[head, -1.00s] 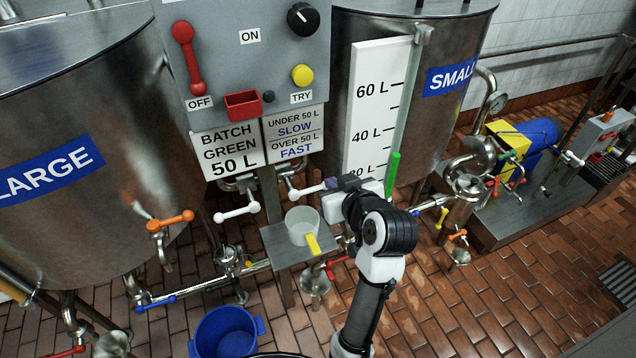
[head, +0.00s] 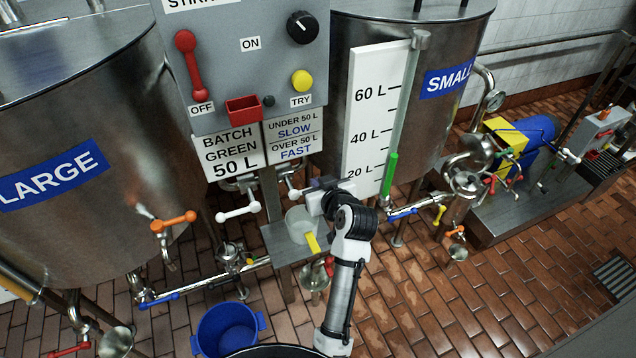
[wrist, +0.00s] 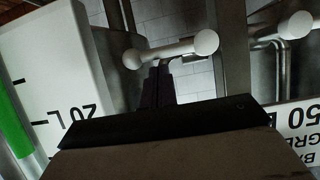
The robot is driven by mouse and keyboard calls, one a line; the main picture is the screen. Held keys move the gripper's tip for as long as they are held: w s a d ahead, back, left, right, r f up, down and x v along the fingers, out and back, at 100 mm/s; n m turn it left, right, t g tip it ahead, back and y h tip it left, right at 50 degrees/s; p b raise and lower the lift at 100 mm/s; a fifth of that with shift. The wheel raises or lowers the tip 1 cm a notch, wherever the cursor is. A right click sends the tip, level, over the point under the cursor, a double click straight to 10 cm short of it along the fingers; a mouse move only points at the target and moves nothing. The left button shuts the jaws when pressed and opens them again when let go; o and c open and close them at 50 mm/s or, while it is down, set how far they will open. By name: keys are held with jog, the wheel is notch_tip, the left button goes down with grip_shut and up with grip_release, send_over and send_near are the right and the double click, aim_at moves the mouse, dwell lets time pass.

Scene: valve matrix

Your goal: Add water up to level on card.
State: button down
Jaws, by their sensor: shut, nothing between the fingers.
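The card (head: 232,150) reads "BATCH GREEN 50 L" and hangs under the grey control box. The small tank's level board (head: 366,115) has 20, 40 and 60 L marks. A green column (head: 390,174) in its sight tube tops out a little above the 20 L mark. My gripper (head: 314,198) is shut and empty, close to a white valve handle (head: 296,192) below the cards. In the wrist view its dark fingers (wrist: 158,86) point at the white handle (wrist: 172,52), just short of it or touching; I cannot tell which.
Another white handle (head: 238,212) is to the left. A small shelf (head: 275,238) with a clear jug (head: 300,224) lies just under my gripper. The large tank (head: 70,150) is left, a blue bucket (head: 226,328) on the floor. Brick floor at right (head: 440,290) is clear.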

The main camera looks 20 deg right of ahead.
jog(key=shift+d+f+m+y, duration=0.2)
jog(key=shift+f+m+y, duration=0.25)
jog(key=shift+m+y, duration=0.05)
dwell(0.7)
jog(key=shift+f+m+t+y, duration=0.3)
jog(key=shift+f+m+y, duration=1.6)
jog(key=shift+f+m, duration=0.55)
jog(key=shift+r, duration=0.2)
dwell(4.1)
